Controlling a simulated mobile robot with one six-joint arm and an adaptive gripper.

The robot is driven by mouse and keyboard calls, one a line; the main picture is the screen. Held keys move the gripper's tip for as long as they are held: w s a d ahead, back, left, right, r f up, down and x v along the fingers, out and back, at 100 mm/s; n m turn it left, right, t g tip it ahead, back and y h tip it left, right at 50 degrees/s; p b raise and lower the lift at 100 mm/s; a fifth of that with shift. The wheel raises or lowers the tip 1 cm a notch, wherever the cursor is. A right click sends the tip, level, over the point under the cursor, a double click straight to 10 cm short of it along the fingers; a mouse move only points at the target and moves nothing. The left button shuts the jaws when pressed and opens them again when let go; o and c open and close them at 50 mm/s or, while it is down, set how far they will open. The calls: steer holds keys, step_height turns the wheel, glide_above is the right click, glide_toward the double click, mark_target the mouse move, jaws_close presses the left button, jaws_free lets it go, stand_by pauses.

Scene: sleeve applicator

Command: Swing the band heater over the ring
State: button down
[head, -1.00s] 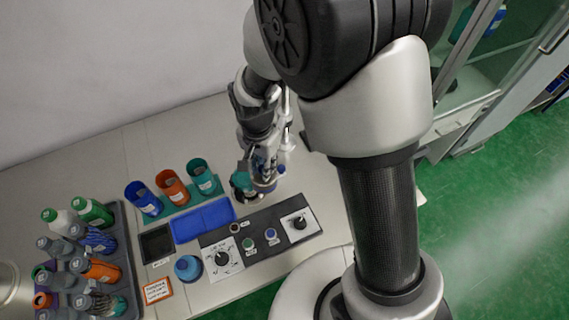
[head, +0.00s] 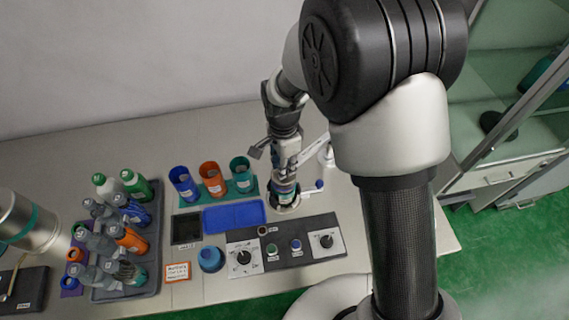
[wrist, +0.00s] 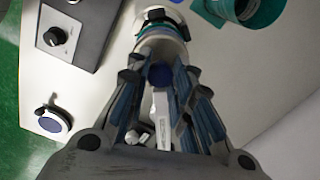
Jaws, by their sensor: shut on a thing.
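My gripper (head: 286,172) points down at the far right of the blue tray, over a round dark-rimmed holder (head: 287,209). The band heater's pale arm (head: 312,153) reaches from a post (head: 328,150) at its right into the grip. In the wrist view the fingers (wrist: 166,62) are closed around a blue knob (wrist: 162,76) at the end of this pale bar (wrist: 160,108). A pale, teal-striped round body (wrist: 163,38) lies just beyond the fingertips. The fingers hide much of the heater. I cannot make out the ring or whether the heater surrounds it.
Blue, orange and teal cups (head: 213,181) stand left of my gripper, behind the blue tray (head: 236,215). A control panel (head: 285,248) with dials lies in front. The back table is clear.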

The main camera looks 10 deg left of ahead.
steer(key=shift+w+a, duration=0.1)
steer(key=shift+w, duration=0.05)
steer(key=c, duration=1.6)
jaws_free()
steer(key=shift+o, duration=1)
steer(key=shift+r, duration=0.1)
step_height(320, 180, up, 12)
